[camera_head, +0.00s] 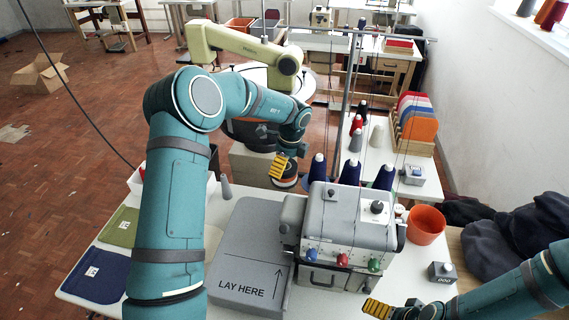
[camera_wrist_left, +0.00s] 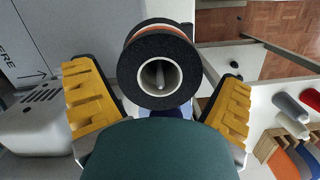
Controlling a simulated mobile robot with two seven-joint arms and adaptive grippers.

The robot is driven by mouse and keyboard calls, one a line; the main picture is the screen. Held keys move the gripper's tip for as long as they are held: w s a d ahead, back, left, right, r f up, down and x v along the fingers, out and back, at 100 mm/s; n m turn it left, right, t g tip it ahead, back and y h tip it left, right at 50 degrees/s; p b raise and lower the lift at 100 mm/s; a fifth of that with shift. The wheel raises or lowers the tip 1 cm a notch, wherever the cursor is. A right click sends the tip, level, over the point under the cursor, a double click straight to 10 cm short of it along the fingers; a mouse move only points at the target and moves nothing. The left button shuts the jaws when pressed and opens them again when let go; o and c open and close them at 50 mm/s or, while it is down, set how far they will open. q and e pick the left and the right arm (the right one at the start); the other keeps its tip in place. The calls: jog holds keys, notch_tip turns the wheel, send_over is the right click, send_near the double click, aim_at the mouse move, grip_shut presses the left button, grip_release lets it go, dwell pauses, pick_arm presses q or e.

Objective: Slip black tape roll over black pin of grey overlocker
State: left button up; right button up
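The grey overlocker (camera_head: 345,222) stands on the white table. A short black stub (camera_head: 377,206) shows on its top; I cannot tell for sure that it is the pin. The black tape roll (camera_head: 285,170) is behind and left of the overlocker, with an orange band under it. In the left wrist view the roll (camera_wrist_left: 134,62) has a white core with a grey pin inside. My left gripper (camera_head: 283,166) is at the roll; its yellow fingers (camera_wrist_left: 160,100) are spread wide, with gaps to the roll. My right gripper (camera_head: 378,308) is low at the front, partly hidden.
A grey "LAY HERE" board (camera_head: 245,262) lies left of the overlocker. Dark blue cones (camera_head: 349,172) stand behind it on the thread stand. An orange cup (camera_head: 426,225) and a small grey box (camera_head: 442,272) are on the right. Green (camera_head: 121,228) and blue (camera_head: 97,272) cloths lie left.

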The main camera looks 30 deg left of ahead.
pick_arm(q)
notch_tip(320, 180, up, 12)
jog(key=d, duration=0.2)
dwell(0.5)
jog(key=shift+a+f, duration=0.1)
dwell(0.5)
